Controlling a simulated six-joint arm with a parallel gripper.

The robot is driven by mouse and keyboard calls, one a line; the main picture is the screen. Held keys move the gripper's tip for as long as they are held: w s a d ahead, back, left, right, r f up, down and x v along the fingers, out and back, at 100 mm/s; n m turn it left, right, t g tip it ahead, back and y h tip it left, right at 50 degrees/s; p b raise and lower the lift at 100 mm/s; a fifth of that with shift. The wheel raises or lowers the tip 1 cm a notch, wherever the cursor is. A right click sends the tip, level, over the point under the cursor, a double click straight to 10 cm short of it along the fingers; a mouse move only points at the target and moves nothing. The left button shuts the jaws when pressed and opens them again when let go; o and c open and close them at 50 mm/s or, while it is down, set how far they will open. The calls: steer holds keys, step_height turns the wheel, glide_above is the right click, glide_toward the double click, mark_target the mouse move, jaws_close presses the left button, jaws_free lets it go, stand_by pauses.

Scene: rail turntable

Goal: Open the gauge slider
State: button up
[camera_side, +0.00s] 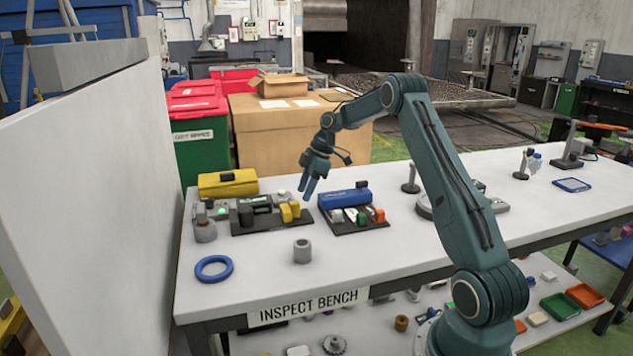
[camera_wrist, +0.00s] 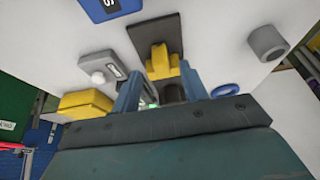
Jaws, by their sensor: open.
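The gauge appears to be the dark-based device (camera_side: 262,222) on the bench, with a small display and yellow blocks (camera_side: 290,212) at its right end. In the wrist view, a yellow stepped block (camera_wrist: 160,62) lies on a dark plate (camera_wrist: 143,35), seen between my fingers. My gripper (camera_side: 308,188) hangs above and slightly right of the yellow blocks, fingers pointing down, open and empty. It also shows in the wrist view (camera_wrist: 160,85). I cannot tell for sure which part is the slider.
A blue block (camera_side: 345,197) on a dark tray with small coloured pieces stands just right. A yellow box (camera_side: 228,183) is behind left. A grey hollow cylinder (camera_side: 302,251) and a blue ring (camera_side: 214,268) lie in front. A white wall (camera_side: 90,200) bounds the left.

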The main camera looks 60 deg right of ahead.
steer(key=v, duration=0.8)
steer(key=shift+r, duration=0.1)
steer(key=s+a+r+m+h, duration=0.15)
steer(key=a+r, duration=0.25)
steer(key=a, duration=0.4)
steer(key=s+a+r+m, duration=0.1)
steer(key=s+a+r, duration=0.2)
steer(key=a+r, duration=0.35)
steer(key=s+a+r+m, duration=0.2)
steer(key=a+r, duration=0.1)
steer(key=a, duration=0.6)
steer(key=s+a+f+m, duration=0.1)
steer(key=s+a, duration=0.2)
steer(key=s, duration=0.4)
steer(key=s+a+f+m+t+h, duration=0.1)
steer(key=s+a+f+m, duration=0.1)
steer(key=s, duration=0.5)
steer(key=s+a+f+m+t, duration=0.1)
steer(key=s+a, duration=0.3)
steer(key=s, duration=0.4)
steer(key=shift+a+f+h, duration=0.25)
steer(key=shift+f+h, duration=0.1)
steer(key=shift+f, duration=0.15)
